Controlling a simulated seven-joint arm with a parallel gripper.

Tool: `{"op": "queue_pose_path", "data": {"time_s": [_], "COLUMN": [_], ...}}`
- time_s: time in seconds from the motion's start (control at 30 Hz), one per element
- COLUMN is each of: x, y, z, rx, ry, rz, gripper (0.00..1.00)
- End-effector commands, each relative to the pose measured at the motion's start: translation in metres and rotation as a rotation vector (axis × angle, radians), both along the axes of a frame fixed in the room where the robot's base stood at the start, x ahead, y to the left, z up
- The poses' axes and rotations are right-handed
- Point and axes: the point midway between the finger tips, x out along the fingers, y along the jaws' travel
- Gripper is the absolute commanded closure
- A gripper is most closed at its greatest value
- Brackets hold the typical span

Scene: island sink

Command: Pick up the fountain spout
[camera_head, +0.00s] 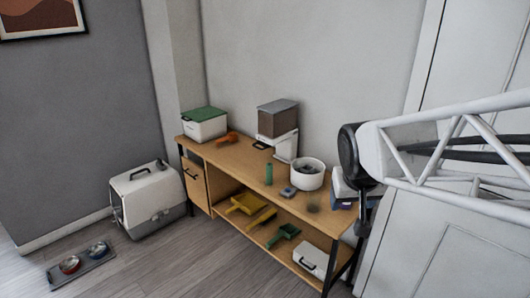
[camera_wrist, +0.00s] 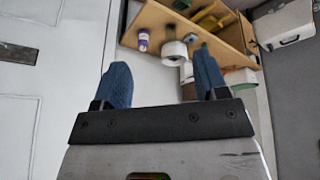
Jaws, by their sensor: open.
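A white round tub (camera_head: 307,180), which looks like a pet fountain, stands on the wooden table with dark parts inside. A small grey-blue piece (camera_head: 288,191) lies just left of it. I cannot tell which part is the fountain spout. In the wrist view a white round thing (camera_wrist: 174,51), likely the tub, shows beyond the fingers, with a small blue thing (camera_wrist: 191,37) near it. My gripper (camera_wrist: 163,82) is open, its two blue fingers wide apart and nothing between them. In the head view my arm comes in from the right, its end near the table's right end.
The wooden table (camera_head: 236,158) holds a green-lidded white box (camera_head: 204,125), a tall feeder (camera_head: 278,122), an orange item (camera_head: 228,138) and a green bottle (camera_head: 269,174). Its lower shelf holds yellow and green scoops. A pet carrier (camera_head: 148,200) and bowls stand on the floor.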

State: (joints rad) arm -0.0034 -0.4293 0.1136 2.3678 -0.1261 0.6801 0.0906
Motion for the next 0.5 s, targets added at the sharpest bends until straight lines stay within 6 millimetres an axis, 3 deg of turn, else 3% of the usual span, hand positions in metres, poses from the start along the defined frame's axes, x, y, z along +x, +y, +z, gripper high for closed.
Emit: {"op": "queue_pose_path", "data": {"time_s": [0.5], "x": [0.156], "y": [0.004], "z": [-0.007], "rx": [-0.037], "ry": [-0.175], "rz": [0.044], "gripper": [0.33]}}
